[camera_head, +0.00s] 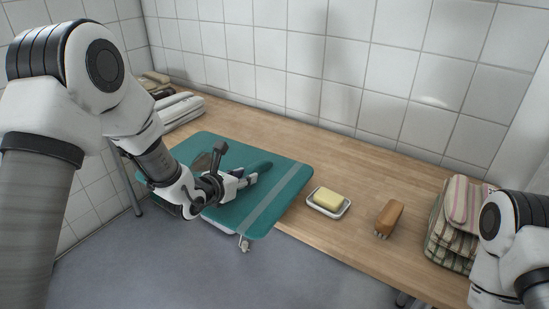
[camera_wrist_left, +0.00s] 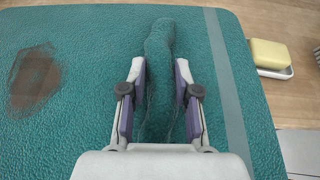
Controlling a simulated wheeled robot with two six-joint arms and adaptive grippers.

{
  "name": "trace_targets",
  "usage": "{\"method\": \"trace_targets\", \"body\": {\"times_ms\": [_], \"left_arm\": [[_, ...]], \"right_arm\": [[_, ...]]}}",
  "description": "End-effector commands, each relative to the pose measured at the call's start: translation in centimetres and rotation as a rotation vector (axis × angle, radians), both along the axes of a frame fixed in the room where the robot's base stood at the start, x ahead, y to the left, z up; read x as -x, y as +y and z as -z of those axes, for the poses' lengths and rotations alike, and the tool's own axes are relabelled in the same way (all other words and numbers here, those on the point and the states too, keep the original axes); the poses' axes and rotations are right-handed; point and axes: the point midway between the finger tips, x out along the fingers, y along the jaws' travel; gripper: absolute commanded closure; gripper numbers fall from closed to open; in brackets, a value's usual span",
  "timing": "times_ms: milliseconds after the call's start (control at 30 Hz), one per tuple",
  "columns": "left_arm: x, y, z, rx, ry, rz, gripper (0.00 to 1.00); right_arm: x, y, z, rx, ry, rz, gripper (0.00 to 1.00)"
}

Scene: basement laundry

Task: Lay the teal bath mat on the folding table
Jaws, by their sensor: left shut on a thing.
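The teal bath mat (camera_head: 289,175) has a pale grey stripe near its right end and lies spread over the left part of the wooden folding table (camera_head: 360,165). Its near side reaches out past the table's front edge. My left gripper (camera_head: 243,181) is on top of the mat, shut on a raised fold of it. In the left wrist view the fold (camera_wrist_left: 159,45) stands between the two fingers. A dark brown patch (camera_wrist_left: 35,78) shows on the mat to the left. My right arm shows at the right edge, but its gripper is out of view.
A yellow soap bar (camera_head: 327,199) in a white dish is just right of the mat. A brown brush (camera_head: 389,217) stands further right. Striped folded cloths (camera_head: 449,225) are piled at the right end. Folded towels (camera_head: 178,108) lie at the far left. A tiled wall backs the table.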

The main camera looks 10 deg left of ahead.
Motion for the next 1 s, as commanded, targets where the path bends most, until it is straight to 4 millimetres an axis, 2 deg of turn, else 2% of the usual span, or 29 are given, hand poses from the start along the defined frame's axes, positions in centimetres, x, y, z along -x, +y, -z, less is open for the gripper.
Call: {"method": "trace_targets", "body": {"times_ms": [33,100,233,367,467,800,900,1000], "left_arm": [[-0.6,-0.5,0.5,-0.004,-0.009,0.005,1.00],[-1.0,-1.4,0.2,-0.005,-0.008,0.022,1.00],[-1.3,-2.5,-0.2,-0.003,-0.006,0.045,1.00],[-1.8,-2.6,-0.6,-0.002,-0.004,0.051,1.00],[-3.7,-2.1,-0.7,-0.002,-0.005,0.049,1.00],[-13.9,0.3,0.2,-0.005,-0.004,0.051,1.00],[-16.0,0.8,0.4,-0.004,-0.003,0.051,1.00],[-16.8,1.0,0.9,-0.005,-0.002,0.051,1.00]], "right_arm": [[0.0,0.0,2.0,0.000,0.000,0.000,0.60],[0.0,0.0,3.3,0.000,0.000,0.000,0.60],[0.0,0.0,4.7,0.000,0.000,0.000,0.60],[0.0,0.0,4.9,0.000,0.000,0.000,0.60],[0.0,0.0,4.6,0.000,0.000,0.000,0.60],[0.0,0.0,3.0,0.000,0.000,0.000,0.60],[0.0,0.0,2.5,0.000,0.000,0.000,0.60],[0.0,0.0,2.5,0.000,0.000,0.000,0.60]]}}
